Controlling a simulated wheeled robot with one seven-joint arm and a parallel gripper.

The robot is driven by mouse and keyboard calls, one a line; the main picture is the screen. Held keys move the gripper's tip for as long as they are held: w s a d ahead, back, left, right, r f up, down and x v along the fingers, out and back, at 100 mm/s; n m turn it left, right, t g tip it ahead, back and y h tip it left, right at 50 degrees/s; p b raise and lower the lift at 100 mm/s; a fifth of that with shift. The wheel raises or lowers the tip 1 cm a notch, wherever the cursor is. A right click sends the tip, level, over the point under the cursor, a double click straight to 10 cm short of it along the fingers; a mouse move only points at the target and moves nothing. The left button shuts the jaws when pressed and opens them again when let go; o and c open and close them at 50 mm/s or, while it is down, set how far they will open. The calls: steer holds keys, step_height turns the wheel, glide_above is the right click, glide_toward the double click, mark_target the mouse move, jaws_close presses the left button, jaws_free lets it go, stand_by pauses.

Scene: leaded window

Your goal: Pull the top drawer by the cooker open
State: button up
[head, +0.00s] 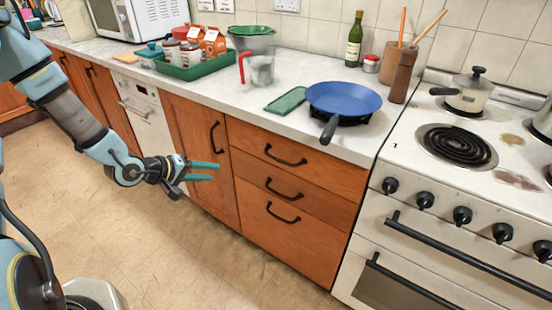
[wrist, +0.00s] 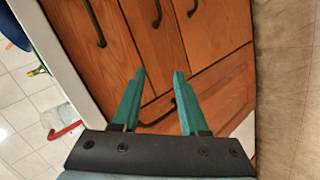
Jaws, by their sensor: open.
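The top drawer (head: 255,147) is the upper of three wooden fronts left of the cooker. It is shut, with a black bow handle (head: 285,156). In the wrist view, turned sideways, that top drawer (wrist: 75,15) is the leftmost front, with its handle (wrist: 95,22) near the upper edge. My gripper (head: 216,171) is open and empty, in front of the cupboard door, left of and a little below the top drawer's handle. In the wrist view my gripper's two teal fingers (wrist: 160,72) are apart, with the cupboard door's handle (wrist: 155,121) seen between them.
The white cooker (head: 440,200) stands right of the drawers. The middle (head: 325,208) and bottom drawers (head: 310,240) are shut below the top one. A blue pan (head: 345,97) sits on the worktop, its handle at the front edge. The floor before the drawers is clear.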

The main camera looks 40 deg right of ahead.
mark_target(277, 160)
steer(key=s+d+g+h+p, duration=0.1)
steer(key=s+d, duration=0.2)
steer(key=d, duration=0.2)
steer(key=s+d+r+n+g+h+p, duration=0.1)
steer(key=s+d+h, duration=0.1)
steer(key=d, duration=0.4)
steer(key=s+d+g+h+p, duration=0.1)
steer(key=s+d+h, duration=0.1)
steer(key=s+d, duration=0.2)
steer(key=shift+s+d+r+n, duration=0.1)
steer(key=shift+d+n, duration=0.1)
steer(key=shift+d, duration=0.25)
steer(key=shift+s+d+r+n, duration=0.1)
steer(key=shift+d+n, duration=0.1)
steer(key=shift+d, duration=0.2)
steer(key=shift+d+f+p, duration=0.25)
steer(key=shift+d+p, duration=0.05)
steer(key=shift+d, duration=0.45)
jaws_close()
